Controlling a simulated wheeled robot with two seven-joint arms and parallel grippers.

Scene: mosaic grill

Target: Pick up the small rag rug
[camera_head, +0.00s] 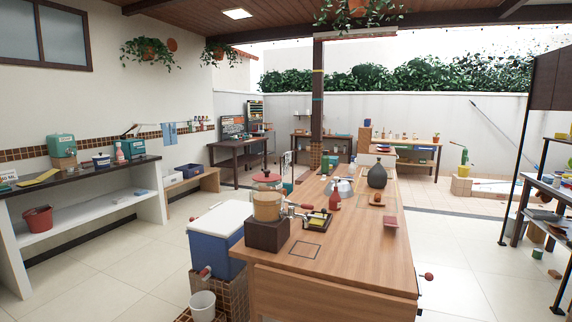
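I cannot make out a small rag rug for certain in the head view. The visible tile floor (110,265) has no rug that I can pick out. Blue cloths (169,134) hang on the left wall, and I cannot tell them to be a rug. Small items on the far tables and the right shelf are too small to name. Neither of my grippers is in view.
A long wooden counter (345,262) stands ahead, with a blue and white cooler (214,240) and a white bucket (203,305) at its left. A stone counter (88,170) lines the left wall. A dark shelf rack (543,185) stands at right.

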